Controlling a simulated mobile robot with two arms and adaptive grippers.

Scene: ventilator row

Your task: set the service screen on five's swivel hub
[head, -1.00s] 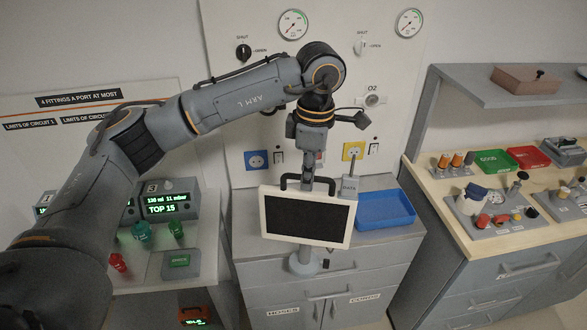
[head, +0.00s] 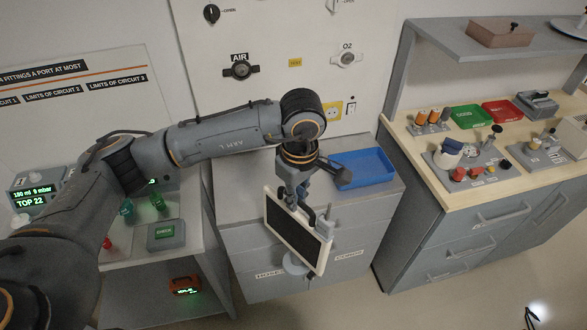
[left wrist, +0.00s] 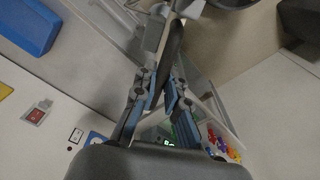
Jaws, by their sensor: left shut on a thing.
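The service screen (head: 297,232) is a dark panel in a white frame with a handle on top and a round grey disc below it. My left gripper (head: 291,192) is shut on its handle and holds it, tilted, in front of the cabinet. In the left wrist view, the fingers (left wrist: 160,92) close around a dark bar; the screen's face does not show there. A ventilator (head: 36,196) reading TOP 22 stands at the far left, partly behind my arm. I cannot make out five's swivel hub. My right gripper is not in view.
A blue tray (head: 362,168) lies on the cabinet top, close behind the gripper. The wooden-topped bench (head: 408,128) at right holds green and red trays and small fittings. An orange device (head: 184,285) sits on the lower shelf at left. Floor is open at lower right.

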